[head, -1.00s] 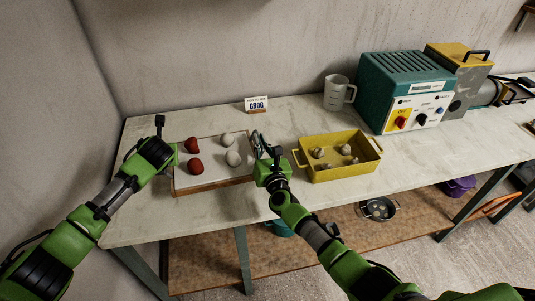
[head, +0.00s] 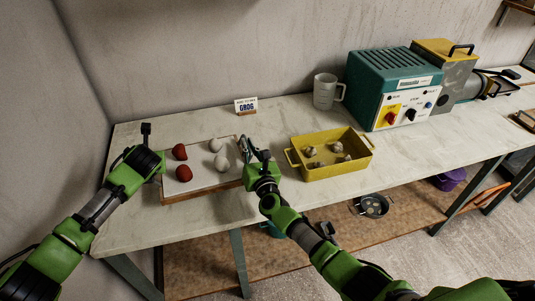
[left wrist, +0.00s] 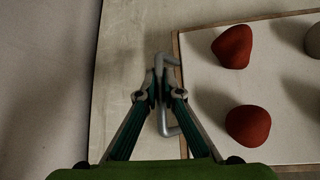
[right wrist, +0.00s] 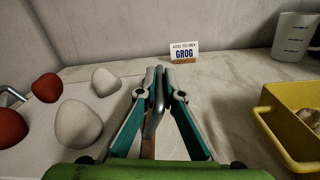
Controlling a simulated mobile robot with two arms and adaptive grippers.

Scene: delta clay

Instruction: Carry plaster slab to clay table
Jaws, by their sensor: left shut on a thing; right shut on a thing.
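The plaster slab (head: 207,182) is a white board with a wooden edge, at the left part of the table. Two red clay lumps (head: 183,173) and two pale lumps (head: 221,163) rest on it. My left gripper (left wrist: 162,92) is shut on the grey bar handle (left wrist: 166,62) at the slab's left side. My right gripper (right wrist: 160,88) is shut on the handle (right wrist: 153,122) at its right side. Whether the slab touches the table or hangs just above it, I cannot tell.
A yellow tub (head: 330,170) with several lumps stands right of my right gripper. A GROG sign (head: 246,105), a clear jug (head: 326,91) and a teal machine (head: 392,85) stand behind. A wall is close on the left. The table's right front is clear.

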